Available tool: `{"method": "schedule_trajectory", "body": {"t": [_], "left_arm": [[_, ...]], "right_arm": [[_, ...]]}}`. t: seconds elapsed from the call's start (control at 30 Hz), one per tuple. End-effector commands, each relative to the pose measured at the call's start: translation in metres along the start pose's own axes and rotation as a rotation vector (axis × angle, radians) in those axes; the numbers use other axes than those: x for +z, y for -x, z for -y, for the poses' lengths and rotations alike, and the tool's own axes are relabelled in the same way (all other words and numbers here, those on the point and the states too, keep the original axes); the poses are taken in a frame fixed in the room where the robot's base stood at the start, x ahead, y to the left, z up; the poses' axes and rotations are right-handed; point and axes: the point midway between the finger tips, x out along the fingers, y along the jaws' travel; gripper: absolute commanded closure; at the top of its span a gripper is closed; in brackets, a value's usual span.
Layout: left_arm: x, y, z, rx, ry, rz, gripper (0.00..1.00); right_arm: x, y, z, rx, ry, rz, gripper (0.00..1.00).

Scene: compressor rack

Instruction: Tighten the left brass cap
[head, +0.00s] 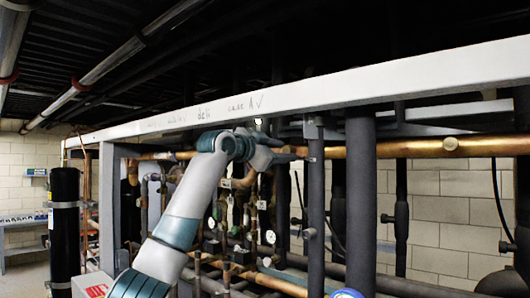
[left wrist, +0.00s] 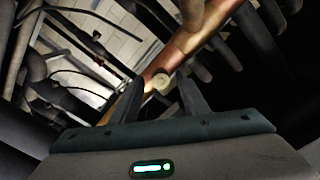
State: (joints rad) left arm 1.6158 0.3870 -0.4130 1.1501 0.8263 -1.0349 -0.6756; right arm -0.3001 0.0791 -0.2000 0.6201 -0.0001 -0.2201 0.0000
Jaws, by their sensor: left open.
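A long copper pipe (head: 420,149) runs across the rack just under the white beam. In the left wrist view the pipe (left wrist: 190,45) crosses diagonally, with a small round pale brass cap (left wrist: 161,82) on it. My left gripper (left wrist: 163,84) is open, with one finger on each side of the cap; I cannot tell whether they touch it. In the head view my left gripper (head: 298,153) is at the pipe, and the cap there is hidden or too small to make out. Another brass cap (head: 450,143) sits farther right on the pipe. My right gripper is not in view.
The white beam (head: 330,92) passes just above my left gripper. Dark insulated vertical pipes (head: 360,200) stand to its right. Many valves and smaller copper pipes (head: 250,215) fill the rack behind and below. A black cylinder (head: 64,215) stands at the left.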

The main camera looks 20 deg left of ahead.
Motion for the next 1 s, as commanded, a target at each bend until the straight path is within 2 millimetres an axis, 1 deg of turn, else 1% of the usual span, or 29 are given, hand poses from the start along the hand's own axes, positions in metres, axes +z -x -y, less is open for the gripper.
{"method": "schedule_trajectory", "body": {"t": [0.17,0.37,0.57,0.8,1.0], "left_arm": [[0.002,0.011,-0.001,-0.002,-0.001,-0.002,0.59],[0.003,0.037,-0.002,-0.003,-0.002,-0.003,0.59],[0.005,0.074,-0.003,-0.003,-0.002,-0.002,0.59],[0.005,0.123,-0.003,-0.003,-0.001,0.0,0.59],[0.004,0.154,-0.002,-0.001,0.0,0.001,0.59]], "right_arm": [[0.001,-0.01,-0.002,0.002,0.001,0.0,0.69],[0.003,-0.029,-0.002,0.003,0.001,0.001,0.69],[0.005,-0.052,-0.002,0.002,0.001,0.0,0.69],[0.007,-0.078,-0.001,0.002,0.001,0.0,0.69],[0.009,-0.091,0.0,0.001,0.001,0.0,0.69]]}}
